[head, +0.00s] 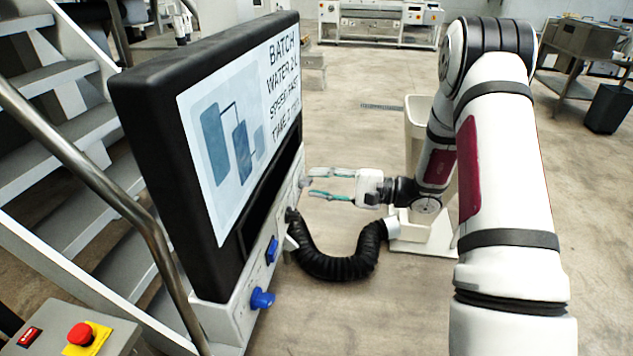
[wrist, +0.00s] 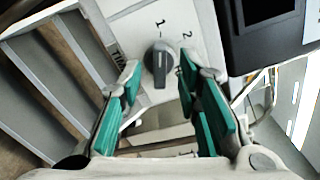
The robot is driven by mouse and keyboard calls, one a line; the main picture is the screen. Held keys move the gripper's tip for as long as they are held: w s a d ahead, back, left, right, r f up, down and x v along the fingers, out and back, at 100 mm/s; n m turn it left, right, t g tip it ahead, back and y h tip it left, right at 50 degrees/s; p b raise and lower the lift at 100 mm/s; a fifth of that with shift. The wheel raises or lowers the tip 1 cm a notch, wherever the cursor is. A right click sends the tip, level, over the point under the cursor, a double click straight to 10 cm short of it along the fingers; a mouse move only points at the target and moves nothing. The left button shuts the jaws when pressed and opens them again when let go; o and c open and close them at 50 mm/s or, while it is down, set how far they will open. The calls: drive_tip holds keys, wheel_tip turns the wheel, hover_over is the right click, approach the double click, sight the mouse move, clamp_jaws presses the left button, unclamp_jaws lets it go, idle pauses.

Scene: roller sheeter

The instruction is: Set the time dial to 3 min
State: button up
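The time dial (wrist: 158,60) is a dark grey round knob on a white panel, in the wrist view. The printed marks 1 and 2 show above it and to its upper right. No mark 3 can be seen; part of the dial's right side is close to my finger. Where its pointer stands I cannot tell for sure. My gripper (wrist: 158,72) is open, with one green-padded finger on each side of the dial and gaps between. In the head view my gripper (head: 310,183) reaches left to the panel's far end.
The white control panel (head: 240,307) carries blue knobs (head: 262,299) and (head: 271,250) nearer the camera. A black display board (head: 150,130) stands above it. A black hose (head: 340,268) loops below my gripper. A red stop button (head: 80,334) and a stair rail (head: 110,200) are at left.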

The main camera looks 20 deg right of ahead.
drive_tip(key=shift+w+a, duration=0.3)
drive_tip(key=shift+a, duration=0.25)
clamp_jaws()
drive_tip(key=shift+m, duration=0.4)
drive_tip(key=m, duration=1.6)
drive_tip(key=shift+m, duration=0.4)
drive_tip(key=shift+f+m+p, duration=0.1)
drive_tip(key=shift+m+p, duration=0.2)
